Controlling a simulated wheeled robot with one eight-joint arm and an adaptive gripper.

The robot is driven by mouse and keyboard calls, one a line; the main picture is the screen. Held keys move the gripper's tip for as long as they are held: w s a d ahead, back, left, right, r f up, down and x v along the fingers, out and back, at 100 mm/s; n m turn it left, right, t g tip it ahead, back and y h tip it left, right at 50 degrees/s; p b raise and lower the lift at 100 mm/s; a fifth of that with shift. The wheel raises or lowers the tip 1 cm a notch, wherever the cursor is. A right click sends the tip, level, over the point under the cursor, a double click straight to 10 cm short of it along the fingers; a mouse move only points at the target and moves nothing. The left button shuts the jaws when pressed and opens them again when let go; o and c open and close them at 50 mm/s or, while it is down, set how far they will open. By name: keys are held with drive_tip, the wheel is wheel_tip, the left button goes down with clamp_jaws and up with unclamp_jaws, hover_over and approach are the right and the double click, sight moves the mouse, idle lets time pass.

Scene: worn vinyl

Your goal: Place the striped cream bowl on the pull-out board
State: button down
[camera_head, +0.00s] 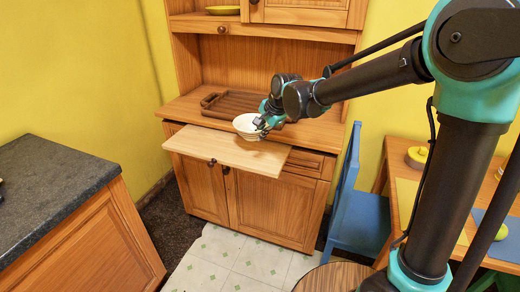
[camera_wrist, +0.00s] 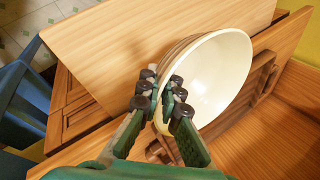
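The striped cream bowl (camera_head: 245,125) is at the cabinet, where the counter meets the pull-out board (camera_head: 220,148). In the wrist view the bowl (camera_wrist: 222,72) is tilted, with its pale inside showing and brown stripes on its outer side. My gripper (camera_head: 264,122) is at the bowl's right side. In the wrist view my gripper (camera_wrist: 168,95) has its fingers closed on the bowl's near rim. The pull-out board (camera_wrist: 125,45) is extended and bare. I cannot tell whether the bowl touches the surface below.
A brown wooden tray (camera_head: 230,104) lies on the cabinet counter (camera_head: 185,107) behind the bowl. A blue chair (camera_head: 358,215) and a table (camera_head: 405,195) stand to the right. A dark-topped counter (camera_head: 50,190) is at left. Patterned floor is open in front.

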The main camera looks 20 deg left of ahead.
drive_tip(key=shift+f, duration=3.4)
drive_tip(key=c, duration=1.7)
unclamp_jaws()
drive_tip(key=v, duration=1.2)
drive_tip(key=s+d+f+n+t+h, duration=0.15)
drive_tip(key=d+f, duration=0.25)
drive_tip(key=d, duration=0.7)
drive_tip(key=s+d+f+n+g+h, duration=0.1)
drive_tip(key=d+f+n, duration=0.15)
drive_tip(key=d, duration=0.85)
drive_tip(key=s+d+f+n, duration=0.1)
drive_tip(key=s+d+f, duration=0.2)
drive_tip(key=s+d, duration=0.1)
drive_tip(key=s+d+f+n+h, duration=0.1)
drive_tip(key=s+d+f, duration=0.2)
drive_tip(key=d, duration=0.3)
drive_tip(key=s+d+f+n+h, duration=0.1)
drive_tip(key=s+d+f, duration=0.2)
drive_tip(key=s+d, duration=0.2)
drive_tip(key=shift+s+d+f, duration=0.25)
drive_tip(key=shift+d, duration=0.05)
